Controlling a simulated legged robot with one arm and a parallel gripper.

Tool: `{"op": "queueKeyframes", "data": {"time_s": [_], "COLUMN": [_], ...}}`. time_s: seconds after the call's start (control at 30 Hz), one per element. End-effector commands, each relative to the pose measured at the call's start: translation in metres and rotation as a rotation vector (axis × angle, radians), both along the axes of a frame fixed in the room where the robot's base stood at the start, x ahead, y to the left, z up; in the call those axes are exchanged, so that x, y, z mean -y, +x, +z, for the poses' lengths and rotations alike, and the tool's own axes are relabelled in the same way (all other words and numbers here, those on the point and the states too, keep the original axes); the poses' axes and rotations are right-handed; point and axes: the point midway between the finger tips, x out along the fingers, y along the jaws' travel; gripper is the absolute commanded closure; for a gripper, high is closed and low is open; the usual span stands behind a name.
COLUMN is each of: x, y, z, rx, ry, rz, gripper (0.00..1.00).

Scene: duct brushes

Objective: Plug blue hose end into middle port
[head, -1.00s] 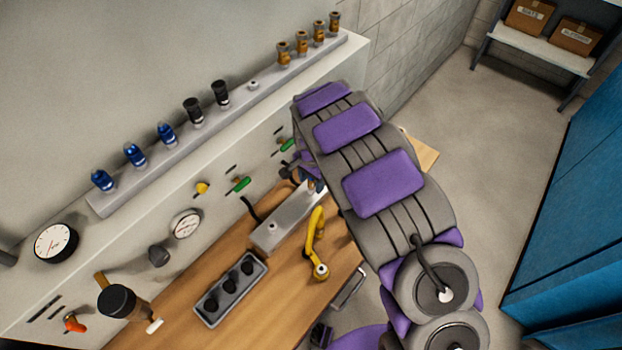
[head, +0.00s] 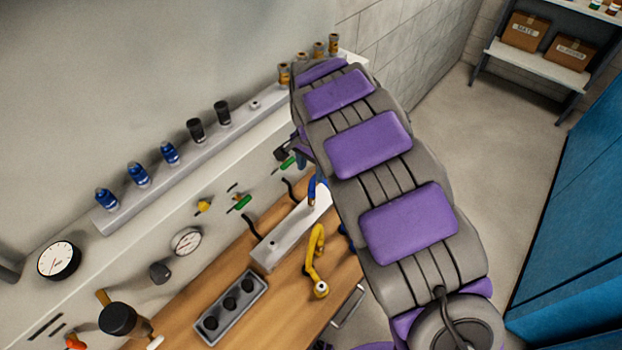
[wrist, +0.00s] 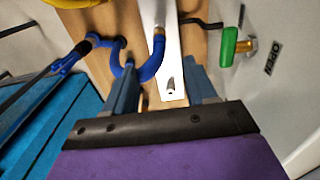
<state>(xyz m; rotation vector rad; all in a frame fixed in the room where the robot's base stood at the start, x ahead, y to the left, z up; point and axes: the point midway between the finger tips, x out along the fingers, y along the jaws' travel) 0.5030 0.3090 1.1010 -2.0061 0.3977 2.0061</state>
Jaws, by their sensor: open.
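The light grey port block (head: 285,238) lies on the wooden bench. It also shows in the wrist view (wrist: 172,65), with one bare port near its close end. The blue hose (head: 313,186) stands up from the middle part of the block. In the wrist view its metal-tipped end (wrist: 158,36) points into the block, apparently in the middle port; how deep is unclear. The hose (wrist: 150,72) loops back toward the left. My gripper (wrist: 160,80) is open, its fingers apart on either side of the near block end, not gripping the hose. My arm hides it in the head view.
A yellow hose (head: 317,248) lies beside the block. A green-handled valve (wrist: 229,46) sticks out from the wall panel, right of my fingers. Blue cabinets (head: 570,230) stand across open floor.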

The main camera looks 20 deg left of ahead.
Motion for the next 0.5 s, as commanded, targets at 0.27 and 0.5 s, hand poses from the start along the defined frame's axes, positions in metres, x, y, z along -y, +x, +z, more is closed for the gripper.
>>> {"op": "queueKeyframes", "data": {"time_s": [0.27, 0.5], "x": [0.0, 0.0], "y": [0.0, 0.0], "z": [0.029, 0.031], "rx": [-0.002, -0.002], "ry": [-0.001, -0.001], "rz": [0.0, -0.001], "gripper": [0.44, 0.44]}}
